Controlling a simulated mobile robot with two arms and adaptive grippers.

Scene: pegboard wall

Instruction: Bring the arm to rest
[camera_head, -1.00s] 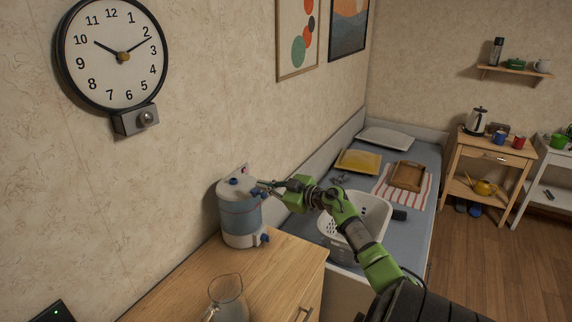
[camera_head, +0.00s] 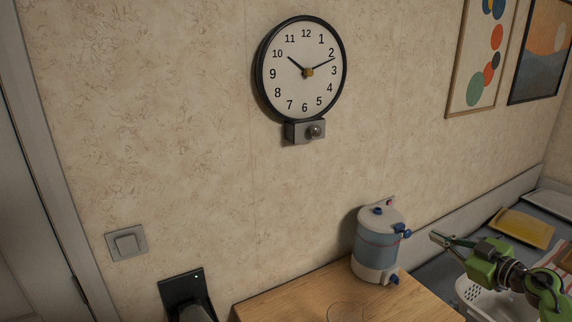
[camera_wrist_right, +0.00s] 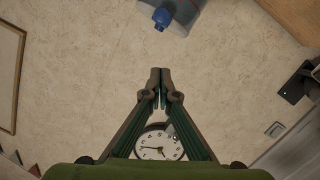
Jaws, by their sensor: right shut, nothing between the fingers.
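My right gripper (camera_head: 437,238) shows at the lower right of the head view, on its green arm. It is shut and empty. Its fingertips point left toward the water dispenser (camera_head: 380,243), with a gap between them in the picture. In the right wrist view the two fingers (camera_wrist_right: 160,80) meet at their tips with nothing held, in front of the wall. The dispenser's blue part (camera_wrist_right: 162,17) shows at the top of that view. My left gripper is not in view.
The dispenser stands on a wooden cabinet (camera_head: 300,297) beside a faint glass jug (camera_head: 345,312). A wall clock (camera_head: 304,70) hangs above. A light switch (camera_head: 126,243) and a dark device (camera_head: 183,290) are at the left.

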